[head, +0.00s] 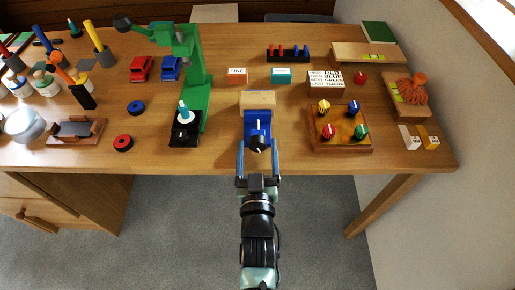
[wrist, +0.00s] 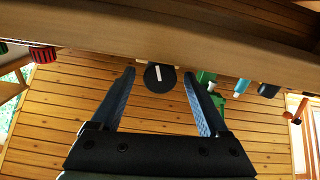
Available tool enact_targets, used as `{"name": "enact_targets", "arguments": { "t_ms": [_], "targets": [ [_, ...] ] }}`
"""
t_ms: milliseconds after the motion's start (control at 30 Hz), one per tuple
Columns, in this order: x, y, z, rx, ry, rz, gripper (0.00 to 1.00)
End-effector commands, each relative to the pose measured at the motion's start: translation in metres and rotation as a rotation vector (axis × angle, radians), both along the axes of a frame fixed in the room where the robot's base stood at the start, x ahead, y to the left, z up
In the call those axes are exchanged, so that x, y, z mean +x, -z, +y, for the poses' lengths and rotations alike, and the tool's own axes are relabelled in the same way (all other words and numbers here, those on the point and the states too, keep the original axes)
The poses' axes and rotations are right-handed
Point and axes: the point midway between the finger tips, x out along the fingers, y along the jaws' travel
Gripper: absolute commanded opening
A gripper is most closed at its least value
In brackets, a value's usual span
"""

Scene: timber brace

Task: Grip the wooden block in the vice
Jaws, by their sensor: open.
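The pale wooden block (head: 258,98) sits at the back end of the blue vice (head: 257,122), near the middle of the table. I cannot tell whether the vice jaws touch it. The vice's round black handle (head: 257,144) with a white mark faces me at the table's front edge. My gripper (head: 257,150) is open, with one finger on each side of the handle. In the wrist view the handle (wrist: 153,84) shows between the two fingertips, with gaps on both sides. The block cannot be made out there.
A green stand (head: 196,85) on a black base is left of the vice. A wooden box with coloured knobs (head: 342,146) is to the right. A peg rack (head: 289,56) and small labelled blocks lie behind. The table's front edge (head: 215,168) is close to my gripper.

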Motion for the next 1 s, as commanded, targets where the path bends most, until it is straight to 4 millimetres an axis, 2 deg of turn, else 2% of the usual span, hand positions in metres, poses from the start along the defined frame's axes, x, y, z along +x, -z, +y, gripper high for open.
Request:
{"name": "enact_targets", "arguments": {
  "t_ms": [133, 567, 1000],
  "targets": [
    [-0.0002, 0.0, 0.0, 0.0, 0.0, 0.0, 0.76],
    [-0.0005, -0.0001, -0.0001, 0.0, 0.0, 0.0, 0.0],
    [-0.0006, -0.0003, 0.0, 0.176, 0.0, -0.001, 0.0]
  ]
}}
